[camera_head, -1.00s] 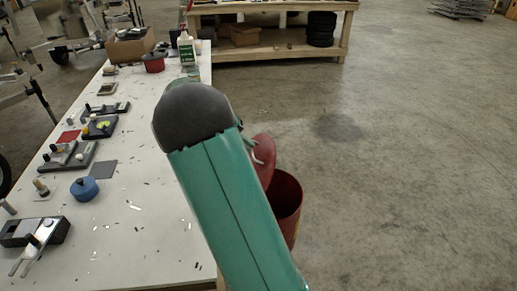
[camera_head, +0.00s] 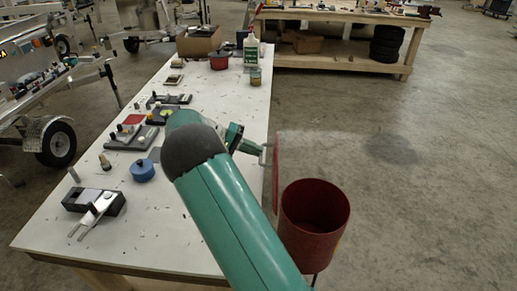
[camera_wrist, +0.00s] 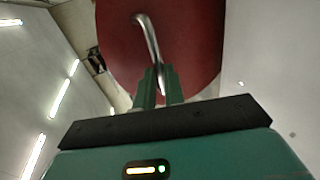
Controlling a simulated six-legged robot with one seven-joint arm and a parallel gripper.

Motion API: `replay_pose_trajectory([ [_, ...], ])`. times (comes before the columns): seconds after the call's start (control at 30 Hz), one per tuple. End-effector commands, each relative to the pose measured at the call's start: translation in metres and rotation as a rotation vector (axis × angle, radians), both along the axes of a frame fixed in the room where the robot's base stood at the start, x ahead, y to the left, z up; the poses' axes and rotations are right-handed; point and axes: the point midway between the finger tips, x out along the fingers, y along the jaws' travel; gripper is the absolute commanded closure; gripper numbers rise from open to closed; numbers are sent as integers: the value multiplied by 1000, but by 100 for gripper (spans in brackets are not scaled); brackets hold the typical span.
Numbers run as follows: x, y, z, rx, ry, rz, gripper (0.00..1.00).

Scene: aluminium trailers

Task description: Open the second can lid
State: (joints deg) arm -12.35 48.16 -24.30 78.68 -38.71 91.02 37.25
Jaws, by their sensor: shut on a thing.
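The lid also shows face-on as a red disc in the wrist view (camera_wrist: 195,45), with a bent metal handle (camera_wrist: 148,35). My gripper (camera_wrist: 160,72) is shut on the lower end of this handle. In the head view my gripper (camera_head: 258,150) is at the handle, left of the lid. The lid's hinge cannot be made out.
A long white table (camera_head: 95,225) runs along the left, carrying small fixtures, a blue round container (camera_head: 143,170), a red pot (camera_head: 219,61) and a bottle (camera_head: 251,48). A wooden workbench (camera_head: 350,65) stands behind. The concrete floor at right is clear.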

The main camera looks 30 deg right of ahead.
Motion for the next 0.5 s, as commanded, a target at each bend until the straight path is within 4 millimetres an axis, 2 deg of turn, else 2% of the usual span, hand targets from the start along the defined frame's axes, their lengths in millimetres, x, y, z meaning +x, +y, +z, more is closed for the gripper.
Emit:
replay_pose_trajectory([
  [0.03,-3,0,-12,15,11,-3,100],
  [0.37,-4,-1,-13,16,13,-4,100],
  [0.4,-4,-1,-13,16,13,-4,83],
  [0.5,-3,-1,-11,14,11,-3,67],
])
